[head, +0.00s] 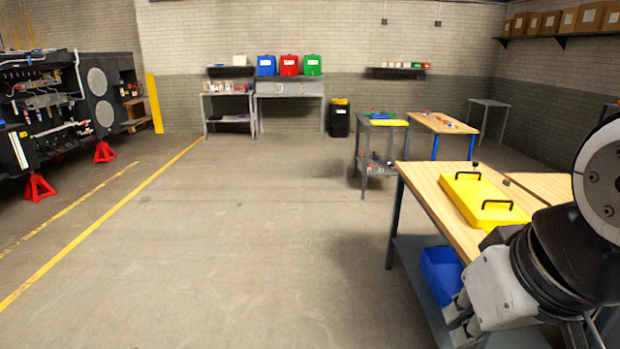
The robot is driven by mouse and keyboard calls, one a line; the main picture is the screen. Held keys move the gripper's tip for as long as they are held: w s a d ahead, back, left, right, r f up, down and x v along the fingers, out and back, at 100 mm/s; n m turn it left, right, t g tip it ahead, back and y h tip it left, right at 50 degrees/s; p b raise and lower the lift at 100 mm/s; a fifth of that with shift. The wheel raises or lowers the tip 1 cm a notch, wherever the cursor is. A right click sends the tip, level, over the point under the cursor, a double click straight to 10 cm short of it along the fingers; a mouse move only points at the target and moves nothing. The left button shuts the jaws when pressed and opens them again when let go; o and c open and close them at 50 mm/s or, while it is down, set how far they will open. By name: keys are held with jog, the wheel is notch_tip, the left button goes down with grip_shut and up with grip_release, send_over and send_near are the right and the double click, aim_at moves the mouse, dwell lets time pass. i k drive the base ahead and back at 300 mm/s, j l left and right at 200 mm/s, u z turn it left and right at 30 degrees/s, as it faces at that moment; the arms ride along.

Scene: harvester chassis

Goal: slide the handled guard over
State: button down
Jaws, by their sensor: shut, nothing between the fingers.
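The handled guard (473,197) is a flat yellow panel with two black handles, one near its far end and one near its near end. It lies on the wooden top of the workbench (424,184) at the right in the head view. My gripper (458,319) is at the lower right, in front of the bench, with its fingers pointing down and left. It is shut and empty, apart from the guard. My arm hides the bench's near right part.
Small dark knobs (475,164) stand by the guard's far edge. A blue bin (440,274) sits on the bench's lower shelf, close behind my gripper in the picture. A grey cart (382,145) stands beyond. The floor to the left is clear.

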aim_at(481, 193)
jog(key=i+j, duration=0.1)
jog(key=i, duration=0.75)
jog(key=i+j, duration=0.1)
jog(key=i, duration=0.75)
jog(key=i+j+z, duration=0.15)
jog(key=i+z, duration=0.3)
jog(key=i+j+z, duration=0.35)
jog(key=i+z, duration=0.15)
jog(key=i+j+z, duration=0.45)
jog(key=k, duration=0.05)
